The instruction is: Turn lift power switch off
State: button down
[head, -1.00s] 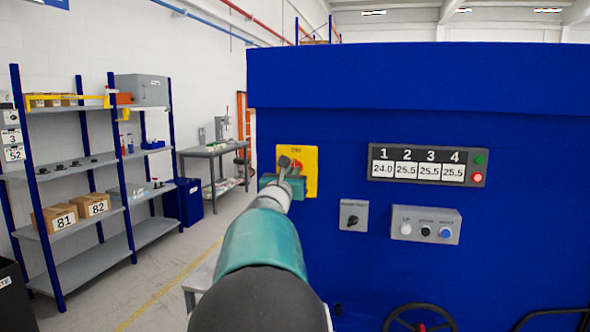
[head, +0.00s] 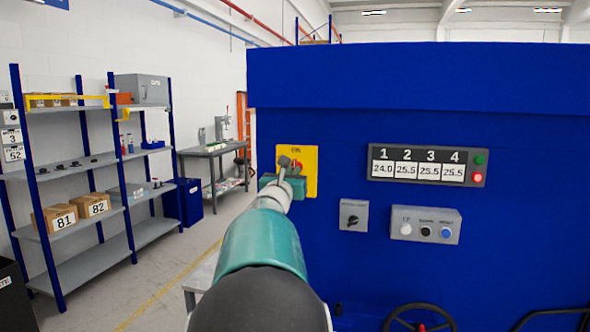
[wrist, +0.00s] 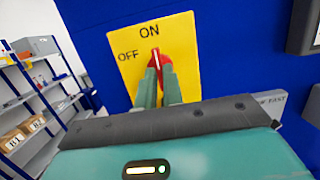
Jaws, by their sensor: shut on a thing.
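The lift power switch is a red rotary knob (wrist: 156,62) on a yellow plate (wrist: 182,41) marked ON at the top and OFF at the left. The white line on the knob points up toward ON. The plate (head: 311,160) is on the left part of the blue machine front. My gripper (wrist: 158,75) is shut on the knob, one teal finger on each side. In the head view my gripper (head: 285,172) covers the left part of the plate and most of the knob.
The blue machine (head: 400,120) fills the right side. It carries a numbered display (head: 418,166), a small black rotary switch (head: 353,216) and a grey button box (head: 426,226). A handwheel (head: 420,320) is below. Shelves with boxes (head: 85,205) stand at the left, with open floor between.

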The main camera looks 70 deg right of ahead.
jog(key=n+t, duration=0.1)
jog(key=n, duration=0.4)
jog(key=shift+s, duration=0.1)
jog(key=shift+n+t+y, duration=0.3)
jog(key=shift+n+t, duration=0.2)
jog(key=shift+n, duration=0.7)
jog(key=n, duration=0.3)
jog(key=shift+s+r+t+y, duration=0.1)
jog(key=shift+r+t+y, duration=0.05)
jog(key=shift+t+y, duration=0.15)
jog(key=n, duration=0.3)
jog(key=shift+n+y, duration=0.3)
jog(key=shift+n, duration=0.1)
